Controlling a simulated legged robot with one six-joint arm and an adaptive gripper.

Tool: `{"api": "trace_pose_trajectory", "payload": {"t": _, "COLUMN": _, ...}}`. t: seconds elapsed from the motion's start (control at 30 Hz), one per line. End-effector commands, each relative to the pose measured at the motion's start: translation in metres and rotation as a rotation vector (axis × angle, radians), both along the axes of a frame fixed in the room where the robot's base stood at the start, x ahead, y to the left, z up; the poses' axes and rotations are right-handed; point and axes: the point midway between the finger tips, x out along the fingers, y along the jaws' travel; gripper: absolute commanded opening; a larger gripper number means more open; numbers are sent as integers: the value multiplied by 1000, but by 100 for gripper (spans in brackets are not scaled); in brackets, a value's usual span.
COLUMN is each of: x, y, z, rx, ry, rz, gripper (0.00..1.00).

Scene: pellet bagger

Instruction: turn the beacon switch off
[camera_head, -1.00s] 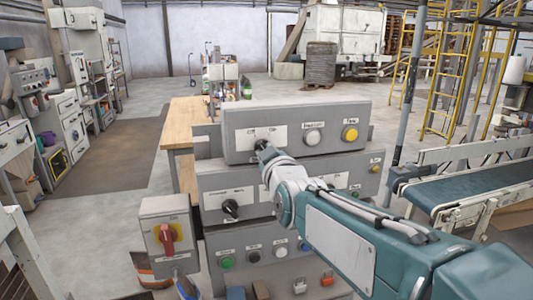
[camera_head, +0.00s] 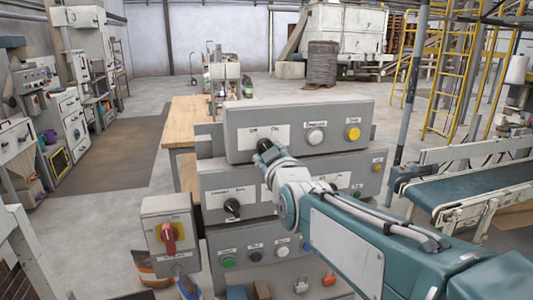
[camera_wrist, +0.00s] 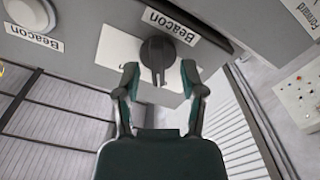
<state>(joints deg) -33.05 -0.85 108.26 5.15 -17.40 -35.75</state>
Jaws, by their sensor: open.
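The beacon switch (camera_wrist: 157,55) is a black rotary knob on a white plate, with a "Beacon" label beside it in the wrist view. Its handle points down in that picture, towards my gripper. My gripper (camera_wrist: 161,78) is open, with one fingertip on each side of the handle's end and gaps visible; I cannot tell the depth between them. In the head view, the grey top panel box (camera_head: 240,146) carries the switch at its left, where my arm's end hides most of it.
A white button (camera_head: 315,136) and a yellow button (camera_head: 352,133) are to the right on the same box. A black knob (camera_head: 232,208) is on the box below. A red-handled switch (camera_head: 169,238) stands at lower left. A conveyor (camera_head: 460,180) is at right.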

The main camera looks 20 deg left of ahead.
Motion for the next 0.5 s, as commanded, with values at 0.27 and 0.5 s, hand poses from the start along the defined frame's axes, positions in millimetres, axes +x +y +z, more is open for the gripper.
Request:
{"api": "trace_pose_trajectory", "payload": {"t": 0.27, "x": -42, "y": -24, "z": 1, "rx": 1, "ry": -2, "rz": 0, "gripper": 53}}
{"api": "trace_pose_trajectory", "payload": {"t": 0.5, "x": -76, "y": -44, "z": -1, "rx": 0, "ry": -1, "rz": 1, "gripper": 53}}
